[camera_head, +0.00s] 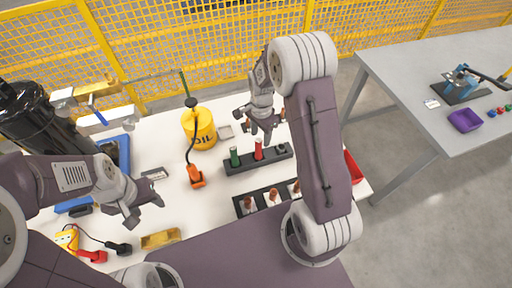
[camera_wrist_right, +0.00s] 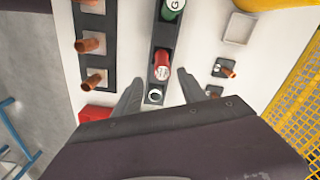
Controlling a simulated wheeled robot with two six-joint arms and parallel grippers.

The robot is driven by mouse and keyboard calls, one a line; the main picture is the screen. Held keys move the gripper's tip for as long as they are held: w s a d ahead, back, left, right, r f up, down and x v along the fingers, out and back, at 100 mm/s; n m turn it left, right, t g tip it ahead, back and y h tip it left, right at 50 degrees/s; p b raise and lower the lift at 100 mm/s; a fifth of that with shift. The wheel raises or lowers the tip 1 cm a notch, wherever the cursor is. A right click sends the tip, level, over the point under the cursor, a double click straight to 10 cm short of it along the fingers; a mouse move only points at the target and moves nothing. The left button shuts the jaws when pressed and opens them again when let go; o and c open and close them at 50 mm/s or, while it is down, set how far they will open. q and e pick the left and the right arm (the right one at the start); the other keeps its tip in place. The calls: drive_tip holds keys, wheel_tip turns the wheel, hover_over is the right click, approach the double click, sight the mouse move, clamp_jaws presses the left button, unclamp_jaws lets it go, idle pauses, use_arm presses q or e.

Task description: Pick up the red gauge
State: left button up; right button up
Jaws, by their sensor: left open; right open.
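The red gauge (camera_head: 258,149) stands upright in a dark rack (camera_head: 235,169), to the right of a green gauge (camera_head: 234,157). In the right wrist view the red gauge (camera_wrist_right: 162,64) is a red cylinder with a pale label, just beyond my fingertips, and the green gauge (camera_wrist_right: 172,8) is cut off at the top edge. My right gripper (camera_head: 262,136) is open and empty above the rack, close to the red gauge; its fingers (camera_wrist_right: 158,86) are spread either side of the rack's near end. My left gripper (camera_head: 146,208) is open and empty over the left table.
A second dark rack (camera_head: 240,208) with copper-coloured fittings lies in front. A yellow oil can (camera_head: 200,130) and an orange tool (camera_head: 195,176) stand to the left. A red bin (camera_head: 353,168) is at the right edge. Yellow fencing (camera_head: 160,45) runs behind.

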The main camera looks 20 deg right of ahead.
sight(259, 139)
drive_tip(key=shift+f, duration=0.35)
drive_tip(key=f, duration=0.3)
drive_tip(key=shift+w+a+f, duration=0.2)
drive_tip(key=shift+w+a, duration=0.05)
drive_tip(key=shift+w, duration=0.15)
wheel_tip(259, 139, down, 5)
drive_tip(key=shift+s+a+f, duration=0.15)
clamp_jaws()
